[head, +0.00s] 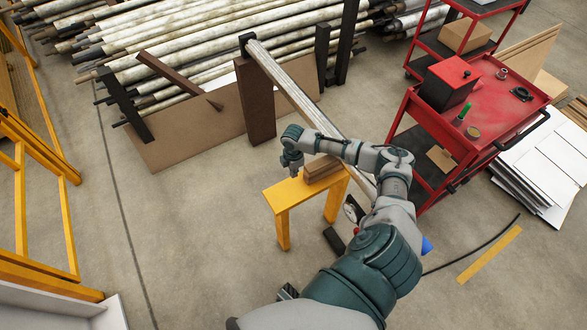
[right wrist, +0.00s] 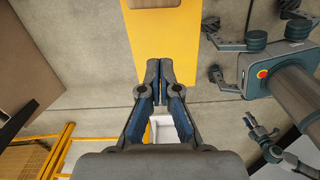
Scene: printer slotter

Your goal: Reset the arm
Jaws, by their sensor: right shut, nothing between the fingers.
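My right arm reaches from the bottom right across the middle of the head view. Its gripper (head: 291,168) points down above the left end of the yellow stand (head: 284,197). In the right wrist view the fingers (right wrist: 157,75) are shut together with nothing between them, and the yellow stand top (right wrist: 165,48) lies beyond the tips. A brown block (head: 321,168) rests on the stand, clear of the fingers. What looks like my left gripper (right wrist: 262,132) shows small at the right of the right wrist view; its jaws are too small to judge.
A long pale roll (head: 290,88) slopes from a brown post (head: 255,100) down behind my right arm. A red cart (head: 490,112) with a red box (head: 450,82) stands at right. Many rolls are stacked at the back. Yellow frames (head: 42,160) stand at left. The left-middle floor is clear.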

